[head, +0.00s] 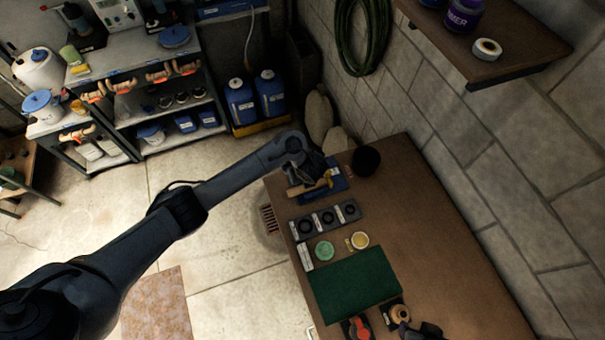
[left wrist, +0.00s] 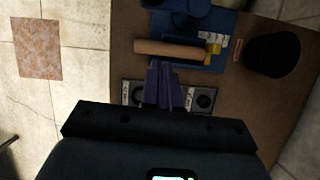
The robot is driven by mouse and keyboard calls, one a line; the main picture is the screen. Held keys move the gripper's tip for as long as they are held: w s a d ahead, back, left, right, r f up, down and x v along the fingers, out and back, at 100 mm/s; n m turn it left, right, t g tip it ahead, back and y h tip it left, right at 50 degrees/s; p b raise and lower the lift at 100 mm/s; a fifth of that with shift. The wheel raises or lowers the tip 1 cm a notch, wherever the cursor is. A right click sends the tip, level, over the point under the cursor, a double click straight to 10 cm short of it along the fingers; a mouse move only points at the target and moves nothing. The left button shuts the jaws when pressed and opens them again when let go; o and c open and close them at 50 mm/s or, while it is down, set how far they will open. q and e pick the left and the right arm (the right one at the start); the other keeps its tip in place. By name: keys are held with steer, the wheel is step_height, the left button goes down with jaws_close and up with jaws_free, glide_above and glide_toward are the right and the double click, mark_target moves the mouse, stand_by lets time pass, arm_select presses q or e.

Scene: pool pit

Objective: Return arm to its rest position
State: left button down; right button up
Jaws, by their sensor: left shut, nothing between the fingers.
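My left arm reaches in from the left over the brown workbench (head: 432,240). Its gripper (head: 312,178) is at the far end of the bench, close to a blue tray (head: 338,183). In the left wrist view the gripper's fingers (left wrist: 164,72) are together and empty. Their tips are just short of a wooden handle (left wrist: 172,48) with a yellow end, lying at the blue tray (left wrist: 206,64). The handle also shows in the head view (head: 306,189). I cannot tell how high the fingers are above it. My right gripper is not clearly in view.
A dark cup (head: 366,160) stands right of the tray. A grey block with round holes (head: 326,219), small round tins and a green mat (head: 355,285) lie nearer. A block wall and shelf (head: 500,40) border the right. Open floor (head: 230,240) lies left of the bench.

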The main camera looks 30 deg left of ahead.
arm_select(q)
steer(key=s+d+f+g, duration=0.1)
steer(key=s+f+g, duration=0.1)
steer(key=s+f, duration=0.7)
steer(key=s+d+f+n+g+h+p, duration=0.1)
steer(key=s+d+n+h, duration=0.1)
steer(key=s+d, duration=0.5)
steer(key=s+d+f+n+h+p, duration=0.1)
steer(key=s+d+f, duration=0.1)
steer(key=s, duration=0.9)
steer(key=a+r+n+t, duration=0.1)
steer(key=a+r+n, duration=0.4)
steer(key=r+n, duration=0.6)
steer(key=a+r+n+t, duration=0.2)
steer(key=a+r+n, duration=0.3)
steer(key=r+n, duration=0.6)
steer(key=shift+s+a+r+t, duration=0.15)
steer(key=shift+a+r+t, duration=0.2)
steer(key=shift+r, duration=0.2)
